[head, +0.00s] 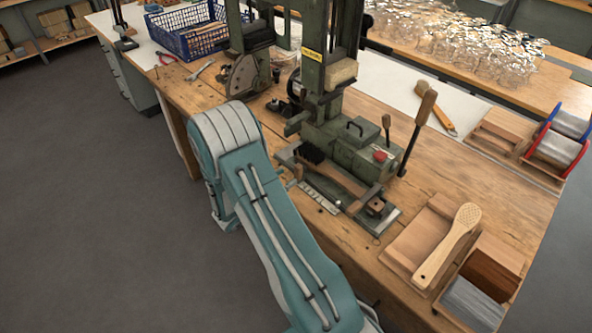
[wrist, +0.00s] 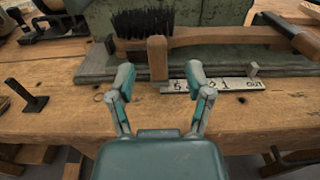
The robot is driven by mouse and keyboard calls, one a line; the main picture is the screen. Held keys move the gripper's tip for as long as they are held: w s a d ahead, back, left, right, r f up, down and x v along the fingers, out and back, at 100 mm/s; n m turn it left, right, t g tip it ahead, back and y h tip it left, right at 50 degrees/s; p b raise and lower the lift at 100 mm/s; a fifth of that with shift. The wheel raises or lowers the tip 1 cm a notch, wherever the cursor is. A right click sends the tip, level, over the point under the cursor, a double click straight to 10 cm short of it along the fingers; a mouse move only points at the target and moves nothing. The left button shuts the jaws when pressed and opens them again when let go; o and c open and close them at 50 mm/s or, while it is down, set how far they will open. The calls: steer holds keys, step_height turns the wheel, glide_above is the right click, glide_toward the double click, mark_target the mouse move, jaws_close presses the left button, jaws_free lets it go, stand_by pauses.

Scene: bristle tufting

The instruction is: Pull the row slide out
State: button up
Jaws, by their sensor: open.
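A pale metal strip with dark numbers (wrist: 212,87) lies along the front of the machine base in the wrist view; it also shows in the head view (head: 318,199). A small metal tab (wrist: 252,69) stands near its right end. An upright wooden peg (wrist: 157,58) stands by its left end; I cannot tell if they are joined. I cannot tell which part is the row slide. My gripper (wrist: 160,78) is open and empty, its fingertips on either side of the peg in the picture, apparently short of it. A wooden brush with black bristles (wrist: 146,23) lies behind.
The green tufting machine (head: 345,140) stands on the wooden bench (head: 480,180). A dark metal post (wrist: 22,94) stands left of my gripper. A wooden tray with a paddle-shaped brush back (head: 447,245) and bins are at front right. A blue crate (head: 190,30) is at back left.

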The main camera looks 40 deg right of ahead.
steer(key=a, duration=0.6)
steer(key=shift+s+a, duration=0.15)
steer(key=shift+s, duration=0.1)
